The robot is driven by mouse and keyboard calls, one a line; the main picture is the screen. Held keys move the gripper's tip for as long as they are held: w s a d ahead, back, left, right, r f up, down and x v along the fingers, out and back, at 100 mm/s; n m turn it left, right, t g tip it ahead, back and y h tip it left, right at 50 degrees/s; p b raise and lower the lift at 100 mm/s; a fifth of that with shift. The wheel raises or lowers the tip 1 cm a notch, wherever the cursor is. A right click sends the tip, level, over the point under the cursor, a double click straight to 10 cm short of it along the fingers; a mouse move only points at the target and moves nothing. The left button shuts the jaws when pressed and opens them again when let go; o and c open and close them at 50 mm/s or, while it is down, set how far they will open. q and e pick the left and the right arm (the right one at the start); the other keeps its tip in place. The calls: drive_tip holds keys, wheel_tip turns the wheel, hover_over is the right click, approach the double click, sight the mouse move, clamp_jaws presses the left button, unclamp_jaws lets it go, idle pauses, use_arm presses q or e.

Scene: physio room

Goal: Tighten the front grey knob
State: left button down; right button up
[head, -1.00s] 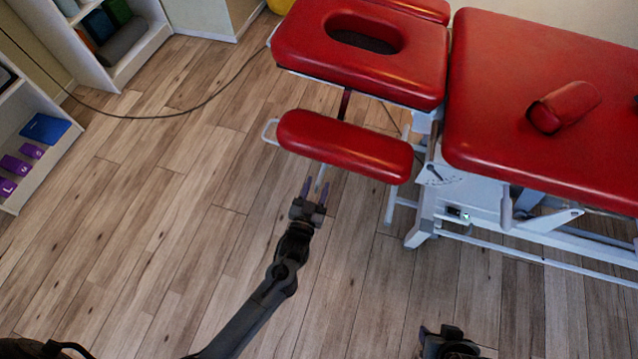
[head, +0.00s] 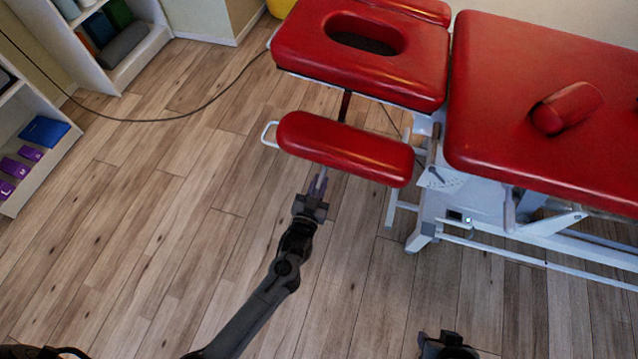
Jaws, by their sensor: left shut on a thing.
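My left gripper (head: 318,186) is just below the near edge of the red armrest pad (head: 345,148) of the treatment table. Its fingers are closed together on a small grey part under that edge, which fits the front grey knob. The fingers and the pad hide most of the knob, so its shape and how far it is turned cannot be seen. Part of my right gripper (head: 447,345) shows at the bottom edge, away from the table; its fingers are not clear.
The red headrest (head: 300,50) with its face hole and the main red bench (head: 540,70) with a red bolster (head: 567,108) lie beyond. The white table frame (head: 425,225) stands to the right. A cable (head: 190,112) crosses the floor. White shelves (head: 130,70) stand at left. The near floor is clear.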

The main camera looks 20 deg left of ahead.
use_arm(q)
drive_tip(key=shift+r+m+p, duration=0.15)
drive_tip(key=shift+m+p, duration=0.55)
drive_tip(key=shift+p, duration=0.15)
drive_tip(key=m+p, duration=0.5)
drive_tip(key=m, duration=0.1)
drive_tip(key=m+p, duration=0.2)
drive_tip(key=m, duration=0.3)
drive_tip(key=shift+p, duration=0.4)
drive_tip(key=m+p, duration=0.1)
drive_tip(key=m, duration=0.4)
drive_tip(key=shift+m, duration=0.5)
